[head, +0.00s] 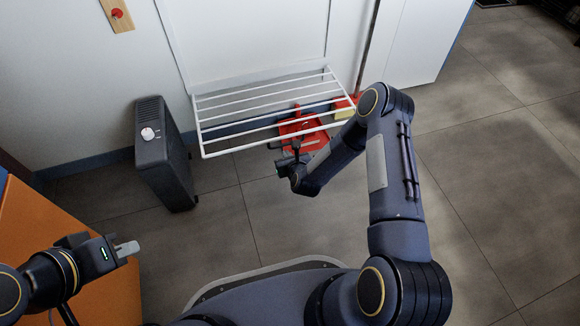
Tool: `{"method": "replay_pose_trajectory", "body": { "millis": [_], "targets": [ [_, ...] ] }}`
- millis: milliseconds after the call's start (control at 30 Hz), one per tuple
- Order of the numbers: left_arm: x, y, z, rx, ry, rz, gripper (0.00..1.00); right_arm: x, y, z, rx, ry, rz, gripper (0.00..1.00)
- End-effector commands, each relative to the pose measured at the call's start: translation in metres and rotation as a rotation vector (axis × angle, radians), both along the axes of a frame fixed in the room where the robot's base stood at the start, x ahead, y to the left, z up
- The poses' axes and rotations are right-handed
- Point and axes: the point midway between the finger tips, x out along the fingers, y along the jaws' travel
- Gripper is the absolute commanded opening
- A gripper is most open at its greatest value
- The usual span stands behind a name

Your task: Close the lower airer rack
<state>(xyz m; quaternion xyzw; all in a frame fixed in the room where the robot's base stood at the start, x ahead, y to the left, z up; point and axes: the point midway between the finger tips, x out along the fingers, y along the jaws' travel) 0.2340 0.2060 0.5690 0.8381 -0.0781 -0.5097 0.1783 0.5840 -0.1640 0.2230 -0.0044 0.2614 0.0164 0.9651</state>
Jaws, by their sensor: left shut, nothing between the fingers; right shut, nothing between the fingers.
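The white airer rack (238,149) is folded out from the white wall panel, with its bars spanning roughly level above the floor. Only this one rack shows. My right gripper (291,152) is shut and empty, at the near edge of the rack, close to its front bar. I cannot tell whether it touches the bar. My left gripper (127,248) is shut and empty, far from the rack at the lower left, beside the orange surface.
A dark grey heater-like box (165,155) stands on the floor left of the rack. A red object (302,131) lies beneath the rack. An orange surface (30,218) fills the lower left. The tiled floor (490,160) to the right is clear.

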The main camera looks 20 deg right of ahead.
Motion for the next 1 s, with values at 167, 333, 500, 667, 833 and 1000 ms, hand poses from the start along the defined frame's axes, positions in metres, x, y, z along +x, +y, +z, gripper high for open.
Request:
{"method": "replay_pose_trajectory", "body": {
  "millis": [167,333,500,667,833,1000],
  "targets": [
    [0.0,0.0,-0.003,0.0,-0.001,0.0,0.0,0.002,0.0,0.015,-0.001,0.001,0.001,0.0],
    [0.0,0.0,-0.003,0.0,-0.001,0.0,0.0,0.002,0.0,0.018,0.0,0.004,0.0,0.0],
    [0.0,0.0,-0.003,0.0,-0.001,0.0,0.0,0.002,0.0,0.018,0.0,0.004,0.0,0.0],
    [0.0,0.0,0.0,0.0,-0.001,0.0,0.0,0.002,0.0,0.022,0.0,0.013,0.0,0.0],
    [0.0,0.0,0.017,0.0,-0.001,0.0,0.0,0.0,0.0,0.037,-0.002,0.075,0.0,0.0],
    [0.0,0.0,0.025,0.0,-0.001,0.0,0.0,-0.002,0.0,0.043,-0.004,0.129,0.0,0.0]
  ]
}}
